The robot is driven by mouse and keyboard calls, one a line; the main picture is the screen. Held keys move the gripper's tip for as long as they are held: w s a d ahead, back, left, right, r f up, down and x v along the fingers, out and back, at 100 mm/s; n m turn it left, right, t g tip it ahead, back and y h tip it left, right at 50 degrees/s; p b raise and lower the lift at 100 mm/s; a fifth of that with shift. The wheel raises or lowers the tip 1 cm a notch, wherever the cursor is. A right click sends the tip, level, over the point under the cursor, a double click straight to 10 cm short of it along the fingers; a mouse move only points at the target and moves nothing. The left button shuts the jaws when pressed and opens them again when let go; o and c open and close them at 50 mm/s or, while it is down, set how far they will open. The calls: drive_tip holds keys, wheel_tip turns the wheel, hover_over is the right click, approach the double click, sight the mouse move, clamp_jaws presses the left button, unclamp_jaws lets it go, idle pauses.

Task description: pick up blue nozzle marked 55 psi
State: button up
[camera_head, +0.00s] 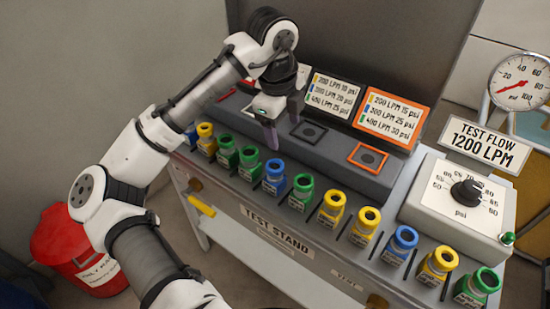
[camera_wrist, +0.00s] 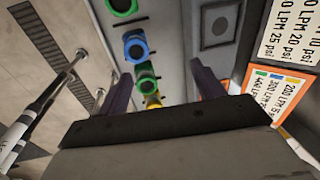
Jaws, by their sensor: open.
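Three blue nozzles stand in the row on the test stand: one at the far left (camera_head: 190,135), one left of the middle (camera_head: 274,177) and one at the right (camera_head: 401,243). Their markings are too small to read, so I cannot tell which is 55 psi. My gripper (camera_head: 281,125) is open and empty, above and behind the middle-left blue nozzle. In the wrist view, my gripper (camera_wrist: 161,68) has its fingers apart, with that blue nozzle (camera_wrist: 135,48) ahead of them and a green nozzle (camera_wrist: 146,76) between them in the picture.
Green and yellow nozzles stand close on both sides, such as a green one (camera_head: 301,192) and a yellow one (camera_head: 331,208). Behind are a black square pad (camera_head: 309,132), an orange-framed pad (camera_head: 368,157) and label signs (camera_head: 392,117). A dial box (camera_head: 457,205) stands at right.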

sight(274, 165)
drive_tip(key=shift+s+a+f+m+g+y, duration=0.3)
drive_tip(key=shift+s+a+f+g+y, duration=0.3)
drive_tip(key=shift+s+a+f+g, duration=0.35)
wheel_tip(274, 165, down, 7)
drive_tip(key=shift+w+f, duration=0.1)
drive_tip(key=shift+w, duration=0.05)
drive_tip(key=shift+w+a+f+p, duration=0.1)
drive_tip(key=shift+f+p, duration=0.35)
drive_tip(key=shift+f, duration=2.55)
drive_tip(key=c, duration=1.2)
